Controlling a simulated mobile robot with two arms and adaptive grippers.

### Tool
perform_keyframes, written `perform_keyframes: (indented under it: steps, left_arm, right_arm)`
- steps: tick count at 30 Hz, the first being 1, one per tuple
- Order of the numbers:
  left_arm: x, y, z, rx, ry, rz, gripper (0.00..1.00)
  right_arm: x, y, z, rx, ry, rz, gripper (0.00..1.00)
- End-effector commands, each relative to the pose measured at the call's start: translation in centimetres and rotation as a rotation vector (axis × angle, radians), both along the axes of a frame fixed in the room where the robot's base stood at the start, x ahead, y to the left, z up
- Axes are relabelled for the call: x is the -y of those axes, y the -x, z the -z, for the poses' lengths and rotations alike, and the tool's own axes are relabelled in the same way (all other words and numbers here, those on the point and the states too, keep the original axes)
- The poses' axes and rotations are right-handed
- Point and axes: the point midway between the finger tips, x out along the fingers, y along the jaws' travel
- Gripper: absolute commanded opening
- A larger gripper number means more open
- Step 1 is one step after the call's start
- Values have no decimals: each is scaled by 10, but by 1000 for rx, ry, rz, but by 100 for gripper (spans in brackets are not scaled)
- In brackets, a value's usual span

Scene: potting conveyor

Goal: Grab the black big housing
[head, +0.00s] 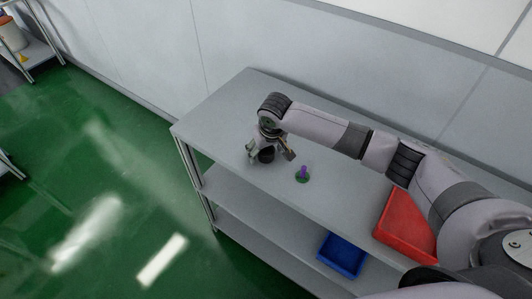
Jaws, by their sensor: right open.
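The black housing (267,155) is a small dark round piece on the grey table top, near its front edge. My right gripper (269,154) is directly over it, pointing down, with one finger on each side. The fingers are open and apart around the housing; I cannot tell whether either one touches it. Part of the housing is hidden by the gripper. My left gripper is not in view.
A red tray (405,228) is farther right. A blue bin (341,256) sits on the lower shelf. The table's left end is clear.

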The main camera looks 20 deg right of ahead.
Motion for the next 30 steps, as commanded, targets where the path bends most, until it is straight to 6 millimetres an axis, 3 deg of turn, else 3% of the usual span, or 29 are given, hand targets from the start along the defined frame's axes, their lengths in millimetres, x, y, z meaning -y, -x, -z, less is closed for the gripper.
perform_keyframes:
  steps: [21,30]
  left_arm:
    - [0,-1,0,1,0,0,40]
    - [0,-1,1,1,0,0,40]
  right_arm:
    - [0,0,0,-1,0,0,24]
    - [0,0,-2,0,0,0,24]
